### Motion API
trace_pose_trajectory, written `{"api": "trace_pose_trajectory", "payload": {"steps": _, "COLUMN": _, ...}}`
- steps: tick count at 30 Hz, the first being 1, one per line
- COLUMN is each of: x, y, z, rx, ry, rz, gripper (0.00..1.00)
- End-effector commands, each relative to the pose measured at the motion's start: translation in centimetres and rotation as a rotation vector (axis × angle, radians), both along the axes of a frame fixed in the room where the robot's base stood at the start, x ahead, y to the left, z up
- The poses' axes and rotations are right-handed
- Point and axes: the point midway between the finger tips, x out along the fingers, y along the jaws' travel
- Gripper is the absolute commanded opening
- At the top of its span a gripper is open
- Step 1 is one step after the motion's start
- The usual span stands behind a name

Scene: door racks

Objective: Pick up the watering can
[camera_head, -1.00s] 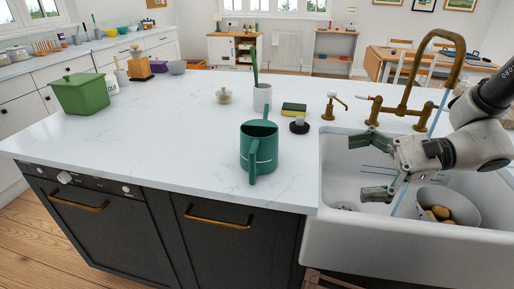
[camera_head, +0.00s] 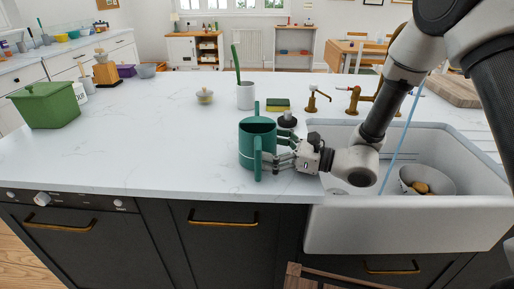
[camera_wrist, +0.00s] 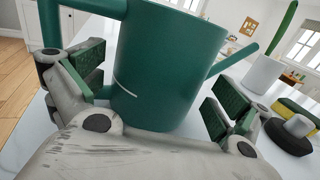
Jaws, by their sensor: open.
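The green watering can (camera_head: 247,146) stands upright on the white marble counter, just left of the sink. It also fills the middle of the wrist view (camera_wrist: 165,65), with its handle at the left and its spout at the right. My gripper (camera_head: 275,147) is at the can's right side in the head view, low and close to the counter. In the wrist view my gripper (camera_wrist: 155,90) is open, with one green-padded finger on each side of the can's body. Whether the pads touch the can is not clear.
A white cup with a green brush (camera_head: 245,95), a yellow-green sponge (camera_head: 278,104) and a dark round brush (camera_head: 288,120) stand behind the can. The white sink (camera_head: 400,225) with a bowl (camera_head: 428,181) is at the right.

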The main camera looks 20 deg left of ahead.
Motion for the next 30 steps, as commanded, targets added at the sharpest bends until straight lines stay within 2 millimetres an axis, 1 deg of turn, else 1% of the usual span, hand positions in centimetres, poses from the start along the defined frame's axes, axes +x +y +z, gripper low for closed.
{"api": "trace_pose_trajectory", "payload": {"steps": 1, "x": 0.0, "y": 0.5, "z": 0.0, "rx": 0.0, "ry": 0.0, "rz": 0.002, "gripper": 1.0}}
{"api": "trace_pose_trajectory", "payload": {"steps": 3, "x": 0.0, "y": 0.9, "z": 0.0, "rx": 0.001, "ry": 0.0, "rz": 0.001, "gripper": 1.0}}
{"api": "trace_pose_trajectory", "payload": {"steps": 9, "x": 0.1, "y": 1.0, "z": 0.0, "rx": 0.001, "ry": 0.0, "rz": 0.0, "gripper": 1.0}}
{"api": "trace_pose_trajectory", "payload": {"steps": 11, "x": 0.1, "y": 1.0, "z": 0.0, "rx": 0.001, "ry": 0.0, "rz": 0.0, "gripper": 0.91}}
{"api": "trace_pose_trajectory", "payload": {"steps": 12, "x": 0.1, "y": 0.9, "z": 0.0, "rx": 0.0, "ry": 0.0, "rz": 0.0, "gripper": 0.84}}
{"api": "trace_pose_trajectory", "payload": {"steps": 16, "x": 0.1, "y": 0.9, "z": 0.0, "rx": 0.0, "ry": 0.0, "rz": 0.0, "gripper": 0.6}}
{"api": "trace_pose_trajectory", "payload": {"steps": 25, "x": 0.1, "y": 0.9, "z": 0.2, "rx": 0.001, "ry": -0.001, "rz": 0.0, "gripper": 0.59}}
{"api": "trace_pose_trajectory", "payload": {"steps": 28, "x": 0.1, "y": 0.9, "z": 0.8, "rx": 0.002, "ry": -0.003, "rz": 0.0, "gripper": 0.59}}
{"api": "trace_pose_trajectory", "payload": {"steps": 30, "x": 0.1, "y": 0.9, "z": 1.5, "rx": 0.002, "ry": -0.004, "rz": 0.001, "gripper": 0.59}}
